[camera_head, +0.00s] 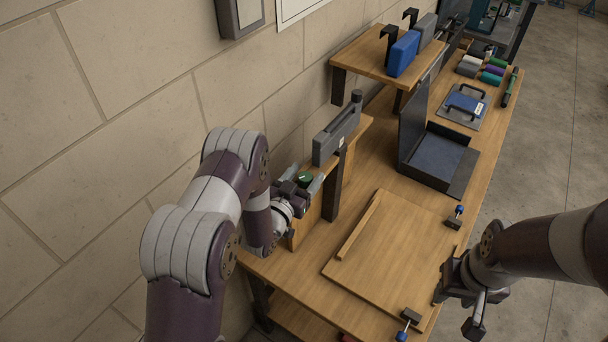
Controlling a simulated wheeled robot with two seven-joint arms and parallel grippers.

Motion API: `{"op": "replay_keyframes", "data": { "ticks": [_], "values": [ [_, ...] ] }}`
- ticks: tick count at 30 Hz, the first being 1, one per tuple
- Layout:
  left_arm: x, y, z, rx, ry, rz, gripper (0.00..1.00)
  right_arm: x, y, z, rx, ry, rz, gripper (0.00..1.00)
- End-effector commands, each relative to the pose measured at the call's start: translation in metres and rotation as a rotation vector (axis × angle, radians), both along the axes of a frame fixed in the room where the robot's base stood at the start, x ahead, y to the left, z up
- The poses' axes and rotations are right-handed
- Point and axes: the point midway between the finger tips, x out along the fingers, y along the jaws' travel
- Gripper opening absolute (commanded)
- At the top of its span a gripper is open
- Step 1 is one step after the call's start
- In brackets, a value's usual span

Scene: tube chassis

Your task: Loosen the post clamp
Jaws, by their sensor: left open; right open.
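My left gripper (306,185) is at the near left end of the bench, close to the wall. The gripper and wrist hide much of what is below the green part. My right gripper (460,304) is open and empty near the bench's front right edge.
A wooden board (375,262) lies on the bench (392,184) between my grippers, with small blue-handled clamps (408,320) at its right side. Beyond are an open dark case (438,160), a raised shelf (371,59) with blue and grey blocks, and several coloured rolls (491,78).

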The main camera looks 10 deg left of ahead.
Motion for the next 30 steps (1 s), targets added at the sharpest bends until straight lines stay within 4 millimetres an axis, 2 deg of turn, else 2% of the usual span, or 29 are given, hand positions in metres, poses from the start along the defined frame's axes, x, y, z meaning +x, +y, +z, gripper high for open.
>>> {"op": "replay_keyframes", "data": {
  "ticks": [4, 6, 9, 20, 30],
  "values": [
    [0.000, 0.000, 0.000, 0.000, 0.000, -0.001, 0.64, 0.000, 0.000, 0.000, 0.000, 0.000, 0.000, 0.43],
    [0.000, 0.000, 0.000, 0.000, 0.000, -0.001, 0.41, 0.000, 0.000, 0.000, 0.000, 0.000, 0.000, 0.43],
    [0.000, 0.000, 0.000, 0.000, 0.001, -0.002, 0.13, 0.000, 0.000, 0.000, 0.000, 0.000, 0.000, 0.43],
    [-0.001, -0.001, -0.002, 0.001, 0.003, 0.012, 0.13, 0.000, 0.000, -0.002, 0.000, 0.000, 0.000, 0.43],
    [0.000, -0.002, -0.005, 0.001, 0.002, 0.186, 0.13, 0.000, 0.000, -0.021, 0.000, 0.000, 0.000, 0.43]
  ]
}}
